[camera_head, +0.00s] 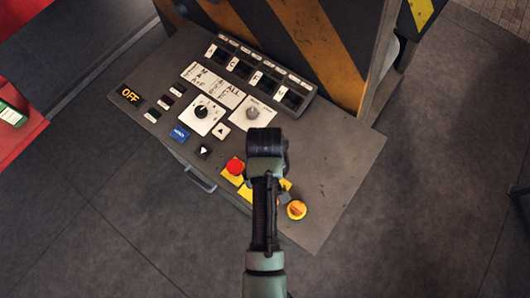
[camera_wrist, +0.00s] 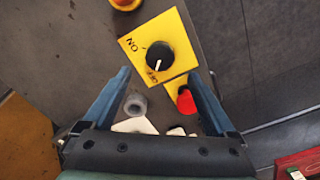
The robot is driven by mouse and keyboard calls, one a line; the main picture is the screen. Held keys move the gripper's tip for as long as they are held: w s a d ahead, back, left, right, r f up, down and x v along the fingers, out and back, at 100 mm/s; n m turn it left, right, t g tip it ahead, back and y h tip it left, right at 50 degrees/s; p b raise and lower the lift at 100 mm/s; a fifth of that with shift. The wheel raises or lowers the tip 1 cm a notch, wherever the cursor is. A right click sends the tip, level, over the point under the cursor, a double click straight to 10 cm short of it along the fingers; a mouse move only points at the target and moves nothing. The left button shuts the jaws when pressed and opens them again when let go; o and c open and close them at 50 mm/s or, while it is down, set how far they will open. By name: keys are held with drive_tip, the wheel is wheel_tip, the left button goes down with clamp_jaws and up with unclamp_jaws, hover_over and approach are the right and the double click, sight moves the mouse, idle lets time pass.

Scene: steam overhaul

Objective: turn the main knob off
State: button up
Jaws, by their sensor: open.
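The main knob (camera_wrist: 159,56) is black and round with a white pointer line. It sits on a yellow plate (camera_wrist: 180,30) marked ON and OFF, and in the wrist view its line points down, near the OFF lettering. My gripper (camera_wrist: 160,76) is open and empty, with its blue fingers spread to either side below the knob in that view; I see no contact. In the head view my gripper (camera_head: 266,150) is over the console and hides the knob. Only parts of the yellow plate (camera_head: 245,193) show beside my arm.
A red button (camera_head: 235,166) is close beside the knob, near the right finger in the wrist view (camera_wrist: 186,101). A yellow-orange round button (camera_head: 297,210) is near the console edge. A grey knob (camera_head: 252,113) and several switches lie farther back. The console's right side is bare.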

drive_tip(key=shift+r+b, duration=0.35)
drive_tip(key=shift+r, duration=2.4)
